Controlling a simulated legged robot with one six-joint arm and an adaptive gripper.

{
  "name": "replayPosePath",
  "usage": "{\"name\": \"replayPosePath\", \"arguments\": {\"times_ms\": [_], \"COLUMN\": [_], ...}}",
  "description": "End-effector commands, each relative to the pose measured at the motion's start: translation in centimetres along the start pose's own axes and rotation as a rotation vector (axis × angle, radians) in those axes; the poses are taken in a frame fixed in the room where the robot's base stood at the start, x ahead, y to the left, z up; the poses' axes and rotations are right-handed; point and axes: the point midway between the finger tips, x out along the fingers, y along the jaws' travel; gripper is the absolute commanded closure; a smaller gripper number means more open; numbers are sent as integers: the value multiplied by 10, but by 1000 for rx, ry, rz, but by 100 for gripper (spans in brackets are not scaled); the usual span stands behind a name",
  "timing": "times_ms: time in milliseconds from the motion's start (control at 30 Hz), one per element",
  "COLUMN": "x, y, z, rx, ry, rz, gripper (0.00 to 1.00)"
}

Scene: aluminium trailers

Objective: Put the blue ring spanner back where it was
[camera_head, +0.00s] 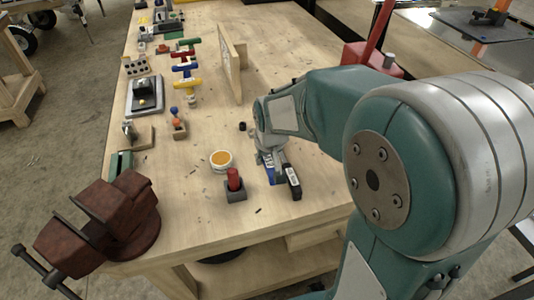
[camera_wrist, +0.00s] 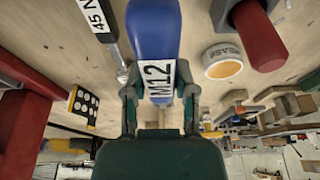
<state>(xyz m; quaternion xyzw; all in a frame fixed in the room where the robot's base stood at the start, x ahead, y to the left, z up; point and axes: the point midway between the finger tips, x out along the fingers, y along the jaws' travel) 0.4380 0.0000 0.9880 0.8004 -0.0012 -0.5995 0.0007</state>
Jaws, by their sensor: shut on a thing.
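The blue ring spanner (camera_wrist: 154,32) is between my gripper's (camera_wrist: 158,88) two fingers in the wrist view. Its white label reads M12, and its far end runs out of the top of the picture. My gripper is shut on it, just at or above the bench top. In the head view my gripper (camera_head: 268,152) is low over the front part of the bench. Only a small blue piece of the spanner (camera_head: 270,171) shows below it. I cannot tell whether the spanner touches the bench.
A dark tool with a white label (camera_head: 293,181) lies close to the right of the spanner. A grease tin (camera_head: 221,160) and a red-handled piece in a grey block (camera_head: 235,186) are to the left. A rusty vice (camera_head: 115,215) is at the front left corner. An upright wooden board (camera_head: 231,62) stands behind.

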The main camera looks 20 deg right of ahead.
Motion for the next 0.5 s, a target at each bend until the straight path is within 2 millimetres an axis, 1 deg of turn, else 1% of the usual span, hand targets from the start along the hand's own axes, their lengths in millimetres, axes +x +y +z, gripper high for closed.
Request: {"name": "replayPosePath", "arguments": {"times_ms": [167,500], "x": [12,46], "y": [0,0], "z": [4,14], "rx": [0,0], "ry": [-1,0], "rz": [0,0], "gripper": [100,100]}}
